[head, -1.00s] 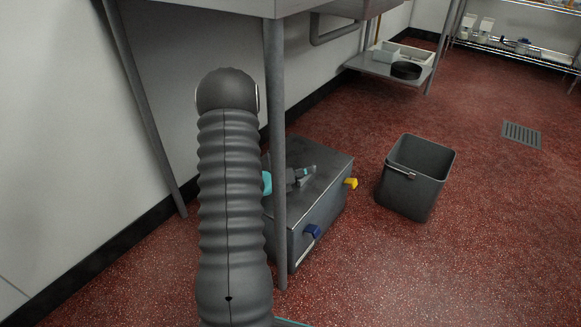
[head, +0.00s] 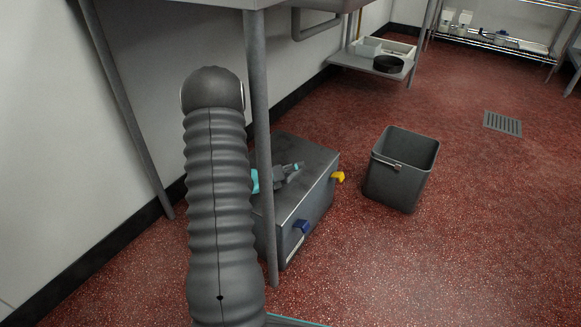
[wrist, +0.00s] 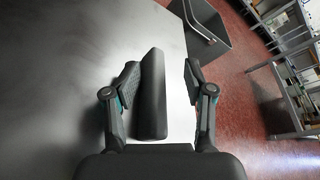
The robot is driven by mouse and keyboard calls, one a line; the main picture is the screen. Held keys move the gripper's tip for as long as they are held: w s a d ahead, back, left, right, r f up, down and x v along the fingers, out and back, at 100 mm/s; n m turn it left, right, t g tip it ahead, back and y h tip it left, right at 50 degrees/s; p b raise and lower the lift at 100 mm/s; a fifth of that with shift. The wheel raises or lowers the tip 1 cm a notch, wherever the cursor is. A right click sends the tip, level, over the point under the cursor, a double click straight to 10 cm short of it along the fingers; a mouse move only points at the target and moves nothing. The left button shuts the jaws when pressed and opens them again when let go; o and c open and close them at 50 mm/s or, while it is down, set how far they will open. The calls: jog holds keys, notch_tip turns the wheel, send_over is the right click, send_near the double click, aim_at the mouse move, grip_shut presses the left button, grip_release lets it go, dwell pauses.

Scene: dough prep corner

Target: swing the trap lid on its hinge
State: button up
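The trap is a grey metal box (head: 308,208) on the floor beneath the sink, behind a table leg. Its lid (head: 312,155) lies flat and looks closed. A blue latch (head: 301,227) is on the front side and a yellow one (head: 338,177) on the right. My gripper (head: 292,171) is low over the lid, partly hidden by the leg. In the wrist view my gripper (wrist: 161,76) is open, with a dark bar (wrist: 153,98), seemingly the lid's handle, between its fingers, nearer the left finger. Contact cannot be told. The hinge is not clearly visible.
A grey bin (head: 398,185) stands on the floor right of the trap. The table leg (head: 262,130) rises close in front of the box. A low shelf (head: 375,65) with trays is behind. The red floor (head: 440,250) at right is clear.

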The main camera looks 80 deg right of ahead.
jog(key=shift+s+a+f, duration=0.25)
jog(key=shift+f, duration=0.2)
jog(key=shift+s+a+f, duration=0.2)
jog(key=shift+a+f, duration=0.05)
jog(key=shift+f, duration=0.2)
jog(key=shift+w+a, duration=0.1)
jog(key=shift+w, duration=0.05)
jog(key=v, duration=0.3)
jog(key=r+v, duration=0.1)
jog(key=v, duration=0.3)
jog(key=d+v, duration=0.1)
jog(key=v, duration=0.2)
jog(key=shift+w+a+r, duration=0.35)
jog(key=shift+w, duration=0.2)
jog(key=shift+w+a+r, duration=0.2)
jog(key=shift+w+a, duration=0.05)
jog(key=shift+a, duration=0.1)
